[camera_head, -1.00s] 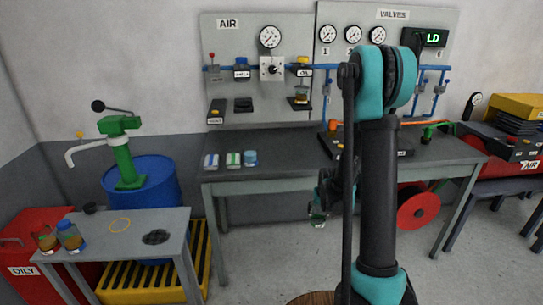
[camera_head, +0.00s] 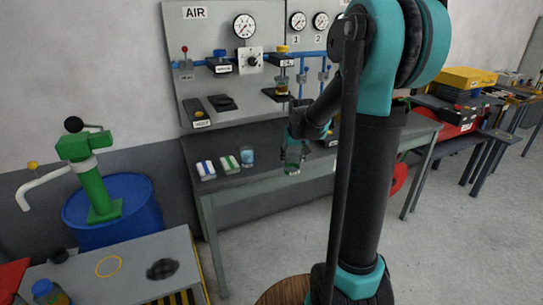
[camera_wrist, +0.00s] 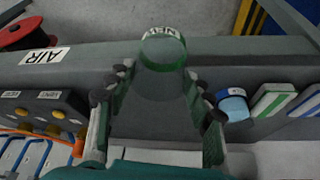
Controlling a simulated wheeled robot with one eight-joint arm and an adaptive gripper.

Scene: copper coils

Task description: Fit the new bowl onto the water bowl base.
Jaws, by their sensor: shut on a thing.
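The new bowl (camera_wrist: 163,50) is a clear cup with a green rim and a label reading NEW in the wrist view. My gripper (camera_wrist: 158,80) is shut on it. In the head view the greenish bowl (camera_head: 292,158) hangs below my gripper (camera_head: 297,140), in front of the bench and right of the blue jar. The likely water bowl base is the dark, blue-topped block (camera_head: 222,68) with a white label on the AIR panel, with bare panel below it. The bowl is well apart from it, lower and to the right. My arm hides part of the panel's right side.
A yellow-topped unit (camera_head: 283,62) with an amber bowl stands right of the base. The bench (camera_head: 255,183) holds a blue jar (camera_head: 247,157) and two striped packs. A low table (camera_head: 125,285) and blue drum (camera_head: 135,205) stand at left. Open floor lies in front.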

